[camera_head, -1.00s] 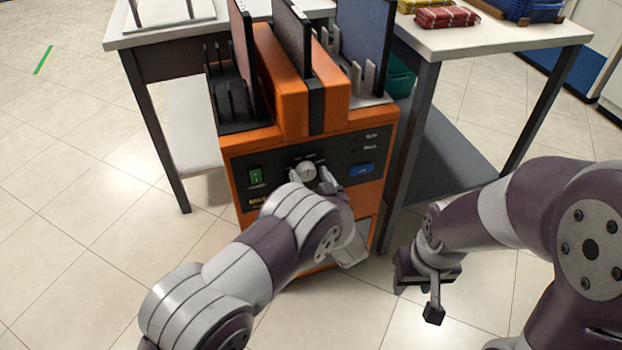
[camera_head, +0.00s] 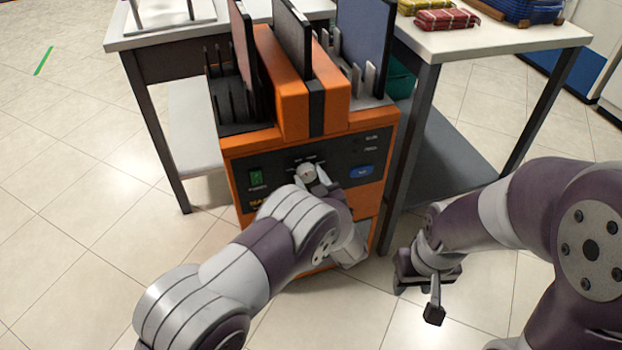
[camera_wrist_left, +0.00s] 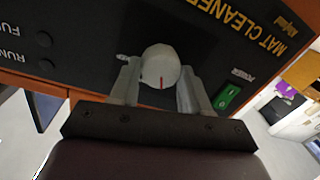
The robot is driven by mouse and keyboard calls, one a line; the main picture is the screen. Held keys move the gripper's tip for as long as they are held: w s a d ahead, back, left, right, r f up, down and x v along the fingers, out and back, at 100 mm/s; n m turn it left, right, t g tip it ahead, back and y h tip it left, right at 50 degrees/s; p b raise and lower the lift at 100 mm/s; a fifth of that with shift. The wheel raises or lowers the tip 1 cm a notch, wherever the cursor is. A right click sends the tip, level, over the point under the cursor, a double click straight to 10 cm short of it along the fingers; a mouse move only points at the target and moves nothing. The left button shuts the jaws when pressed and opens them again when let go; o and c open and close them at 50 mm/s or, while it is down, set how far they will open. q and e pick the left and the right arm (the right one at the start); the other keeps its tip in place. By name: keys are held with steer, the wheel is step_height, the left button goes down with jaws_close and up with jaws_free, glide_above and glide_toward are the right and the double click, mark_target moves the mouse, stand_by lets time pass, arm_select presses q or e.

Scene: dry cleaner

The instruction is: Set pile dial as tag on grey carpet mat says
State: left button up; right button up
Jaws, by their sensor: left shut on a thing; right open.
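The orange mat cleaner (camera_head: 365,225) stands between the tables with its dark control panel facing me. Its pale round dial (camera_head: 307,171) shows a red pointer line in the left wrist view (camera_wrist_left: 160,66), pointing to that picture's bottom. My left gripper (camera_head: 311,178) is shut on the dial, one finger on each side. The dial's printed labels are too small or hidden to read. A dark grey mat (camera_head: 293,38) stands in the middle of the machine; I cannot read a tag on it. My right gripper (camera_head: 418,298) hangs open and empty at the lower right, apart from the machine.
A green power switch (camera_head: 256,178) and a blue button (camera_head: 362,171) flank the dial. A reddish mat (camera_head: 242,50) and a blue mat (camera_head: 364,45) stand in the side slots. White tables (camera_head: 485,38) adjoin the machine.

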arm_select(q)
steer(key=n, duration=0.4)
steer(key=shift+a, duration=0.1)
steer(key=n+b, duration=0.1)
steer(key=n, duration=0.4)
steer(key=shift+s+f+n+h+b, duration=0.1)
steer(key=shift+n+h+b, duration=0.2)
steer(key=shift+h, duration=0.1)
stand_by(0.3)
steer(key=o, duration=1.1)
steer(key=shift+c, duration=0.2)
steer(key=p+v, duration=0.4)
steer(key=v, duration=0.8)
steer(key=shift+s, duration=0.3)
